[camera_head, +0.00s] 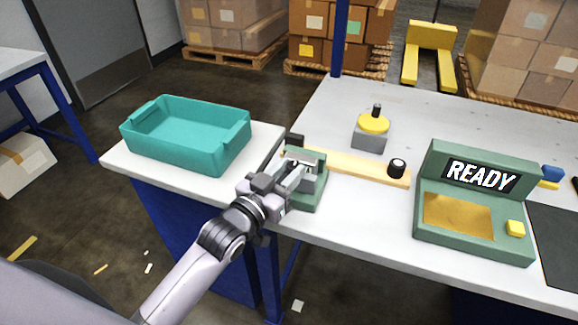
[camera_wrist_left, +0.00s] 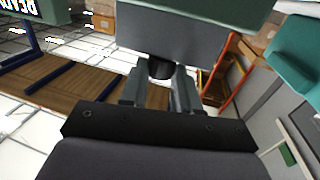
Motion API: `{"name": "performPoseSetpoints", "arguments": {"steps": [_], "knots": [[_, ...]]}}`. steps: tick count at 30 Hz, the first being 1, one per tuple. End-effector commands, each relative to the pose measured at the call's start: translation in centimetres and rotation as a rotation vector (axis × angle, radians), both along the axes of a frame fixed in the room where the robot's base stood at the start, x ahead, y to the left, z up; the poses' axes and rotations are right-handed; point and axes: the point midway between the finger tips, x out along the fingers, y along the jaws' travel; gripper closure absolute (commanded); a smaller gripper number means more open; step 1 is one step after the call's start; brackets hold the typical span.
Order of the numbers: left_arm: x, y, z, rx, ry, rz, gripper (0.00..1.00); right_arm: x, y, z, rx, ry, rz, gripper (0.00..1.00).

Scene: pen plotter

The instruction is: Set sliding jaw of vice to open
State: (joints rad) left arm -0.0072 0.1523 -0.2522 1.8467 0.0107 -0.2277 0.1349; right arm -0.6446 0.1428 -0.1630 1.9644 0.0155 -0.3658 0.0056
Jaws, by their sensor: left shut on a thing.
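The green vice (camera_head: 311,196) stands near the front edge of the white workbench. My left gripper (camera_head: 296,178) reaches it from the front left and covers part of it. In the left wrist view, the two fingers (camera_wrist_left: 160,90) are closed around a dark round knob (camera_wrist_left: 160,69). The knob sticks out of a grey block (camera_wrist_left: 175,45) of the vice, which I take for its sliding jaw. How wide the jaw gap stands is hard to tell behind the gripper. My right gripper is not in view.
A long wooden strip (camera_head: 345,166) with a black knob (camera_head: 397,168) runs right from the vice. A green READY console (camera_head: 474,203) stands at the right. A yellow-topped grey block (camera_head: 370,141) is behind. A teal tray (camera_head: 186,143) sits to the left.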

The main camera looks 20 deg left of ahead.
Motion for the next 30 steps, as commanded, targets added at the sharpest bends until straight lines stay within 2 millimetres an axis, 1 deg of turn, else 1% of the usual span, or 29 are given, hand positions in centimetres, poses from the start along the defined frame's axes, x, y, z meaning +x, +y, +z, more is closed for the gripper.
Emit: {"name": "performPoseSetpoints", "arguments": {"steps": [1,2,6,11,12,20,23,26,30], "knots": [[-0.4,0.0,0.1,0.0,0.006,-0.001,1.0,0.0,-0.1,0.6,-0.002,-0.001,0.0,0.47],[-0.5,0.0,0.1,0.0,0.005,-0.001,1.0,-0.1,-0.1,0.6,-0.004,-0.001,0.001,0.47],[-0.8,-0.1,-0.1,0.0,0.003,-0.002,1.0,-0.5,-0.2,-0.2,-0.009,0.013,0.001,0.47],[-0.8,-0.1,-0.2,0.0,0.004,-0.003,1.0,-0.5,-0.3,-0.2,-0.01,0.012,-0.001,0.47],[-0.8,-0.1,-0.2,0.0,0.005,-0.003,0.58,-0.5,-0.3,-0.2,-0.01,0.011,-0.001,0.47],[-0.7,0.0,-0.1,0.0,0.003,-0.001,0.58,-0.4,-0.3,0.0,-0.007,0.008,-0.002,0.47],[-1.0,0.1,-0.2,0.0,0.004,-0.001,0.58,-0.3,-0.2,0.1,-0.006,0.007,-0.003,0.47],[-1.7,0.3,-0.2,0.001,0.004,-0.001,0.58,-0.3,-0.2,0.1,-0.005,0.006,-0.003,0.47],[-3.6,0.7,-0.2,0.001,0.006,-0.001,0.58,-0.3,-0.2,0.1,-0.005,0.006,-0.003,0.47]]}}
